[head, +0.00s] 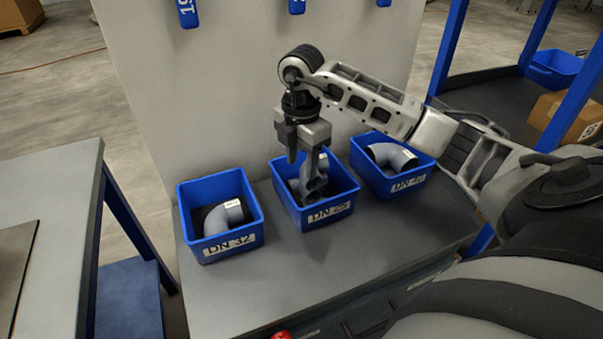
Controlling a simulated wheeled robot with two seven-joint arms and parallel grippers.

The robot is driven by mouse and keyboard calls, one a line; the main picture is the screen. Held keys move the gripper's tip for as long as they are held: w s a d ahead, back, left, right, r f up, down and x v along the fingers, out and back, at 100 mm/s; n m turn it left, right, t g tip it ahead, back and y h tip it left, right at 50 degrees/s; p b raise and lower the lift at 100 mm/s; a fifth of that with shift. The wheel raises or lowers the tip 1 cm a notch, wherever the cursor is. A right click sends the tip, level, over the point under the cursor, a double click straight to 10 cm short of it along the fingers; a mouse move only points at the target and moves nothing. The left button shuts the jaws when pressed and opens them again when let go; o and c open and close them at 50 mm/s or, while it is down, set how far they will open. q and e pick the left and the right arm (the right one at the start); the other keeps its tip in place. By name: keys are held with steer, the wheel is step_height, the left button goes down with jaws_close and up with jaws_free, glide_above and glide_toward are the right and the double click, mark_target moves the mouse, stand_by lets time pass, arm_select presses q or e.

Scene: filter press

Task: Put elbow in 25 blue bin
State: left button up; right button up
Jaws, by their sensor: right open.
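The blue bin labelled DN 25 (341,209) stands in the middle of three blue bins on the grey bench. My right gripper (312,180) points down over and into this bin, and its jaws are open. A grey elbow (323,165) shows in the bin right beside the fingers; the gripper partly hides it, and I cannot tell whether they touch. My left gripper is not in view.
The DN 32 bin (222,244) on the left and the right-hand bin (411,184) each hold a grey elbow. A pale panel (200,100) rises behind the bins. The bench top (330,265) in front is clear. A grey table (50,190) stands at left.

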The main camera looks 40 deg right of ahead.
step_height(320, 180, up, 7)
steer(key=shift+r, duration=0.15)
stand_by(0.6)
